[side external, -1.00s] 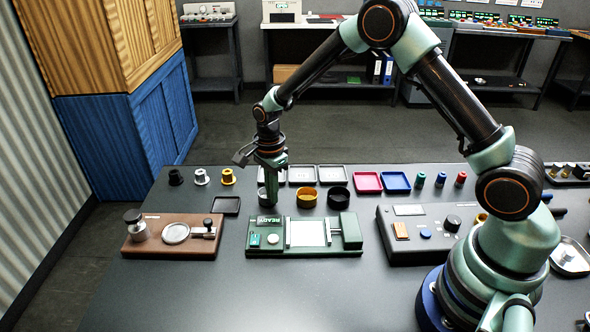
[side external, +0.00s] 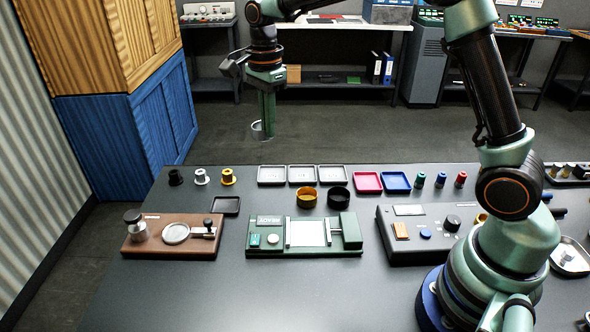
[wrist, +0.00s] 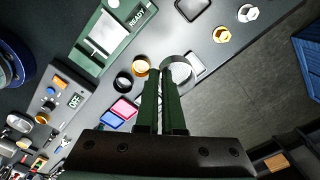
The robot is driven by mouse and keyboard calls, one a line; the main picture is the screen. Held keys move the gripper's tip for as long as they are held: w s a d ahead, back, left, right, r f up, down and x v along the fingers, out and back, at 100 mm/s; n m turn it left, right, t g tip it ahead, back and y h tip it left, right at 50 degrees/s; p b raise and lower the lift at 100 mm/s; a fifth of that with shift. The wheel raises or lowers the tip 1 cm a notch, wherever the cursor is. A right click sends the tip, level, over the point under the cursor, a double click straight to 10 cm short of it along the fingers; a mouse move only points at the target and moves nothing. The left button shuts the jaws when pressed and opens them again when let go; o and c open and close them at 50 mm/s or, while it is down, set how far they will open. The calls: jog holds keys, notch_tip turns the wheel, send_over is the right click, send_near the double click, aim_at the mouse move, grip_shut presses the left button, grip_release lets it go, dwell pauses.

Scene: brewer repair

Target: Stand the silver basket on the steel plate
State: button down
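The silver basket (side external: 258,131) is a small round open cup. My gripper (side external: 266,134) is shut on its wall and holds it upright, well above the table's back left part. In the wrist view the basket (wrist: 184,66) is a silver ring at the tips of my gripper (wrist: 160,72). A pale square plate (side external: 306,232) lies in the green READY fixture (side external: 268,250), below and to the right of the basket. A round silver plate (side external: 176,233) is set in the brown fixture (side external: 140,246). I cannot tell which of the two is the steel plate.
A yellow basket (side external: 306,198) and a black basket (side external: 338,197) stand behind the green fixture. Small trays (side external: 272,175) line the table's back. Several flanged parts (side external: 201,177) stand at the left. A grey control box (side external: 420,250) is right of the green fixture. The front table is clear.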

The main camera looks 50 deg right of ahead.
jog(key=shift+r, duration=0.35)
jog(key=s+f, duration=0.4)
jog(key=s, duration=0.1)
jog(key=s+a+f, duration=0.1)
jog(key=s+f, duration=0.3)
jog(key=s, duration=0.1)
jog(key=s+a+f, duration=0.1)
jog(key=s+f, duration=0.3)
jog(key=s, duration=0.1)
jog(key=shift+s+f, duration=0.15)
jog(key=shift+f, duration=0.1)
jog(key=shift+s+f, duration=0.1)
jog(key=shift+f, duration=2.05)
jog(key=shift+f, duration=0.6)
jog(key=c, duration=0.6)
grip_release()
jog(key=shift+o, duration=0.2)
